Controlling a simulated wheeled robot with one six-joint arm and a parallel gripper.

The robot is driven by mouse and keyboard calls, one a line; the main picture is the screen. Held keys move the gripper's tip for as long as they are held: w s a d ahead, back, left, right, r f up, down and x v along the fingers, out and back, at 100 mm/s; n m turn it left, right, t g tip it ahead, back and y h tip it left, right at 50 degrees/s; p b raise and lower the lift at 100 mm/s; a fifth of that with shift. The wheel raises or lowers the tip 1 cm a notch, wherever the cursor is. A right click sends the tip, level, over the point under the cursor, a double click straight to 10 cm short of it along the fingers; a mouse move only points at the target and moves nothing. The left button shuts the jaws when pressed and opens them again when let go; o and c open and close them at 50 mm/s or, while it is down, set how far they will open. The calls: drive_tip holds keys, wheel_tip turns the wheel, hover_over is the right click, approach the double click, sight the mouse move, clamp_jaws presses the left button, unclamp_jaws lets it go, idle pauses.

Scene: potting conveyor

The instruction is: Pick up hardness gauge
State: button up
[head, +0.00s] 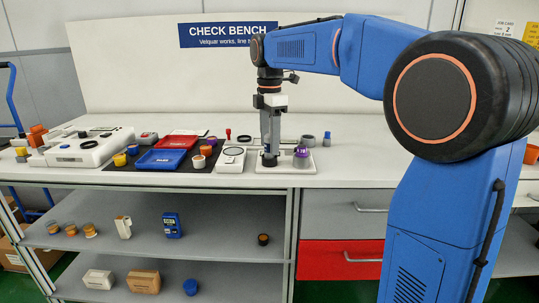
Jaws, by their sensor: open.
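My gripper (270,150) points straight down over the left part of a white base plate (284,168) on the bench. It is open. A small dark round thing (269,160) shows at its fingertips; this may be part of the hardness gauge, but it is too small and covered to be sure. I cannot tell whether the fingers touch it. A purple-topped piece (301,156) stands on the right part of the same plate, to the right of my gripper.
The bench's right side (350,165) is clear.

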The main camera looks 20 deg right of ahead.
clamp_jaws()
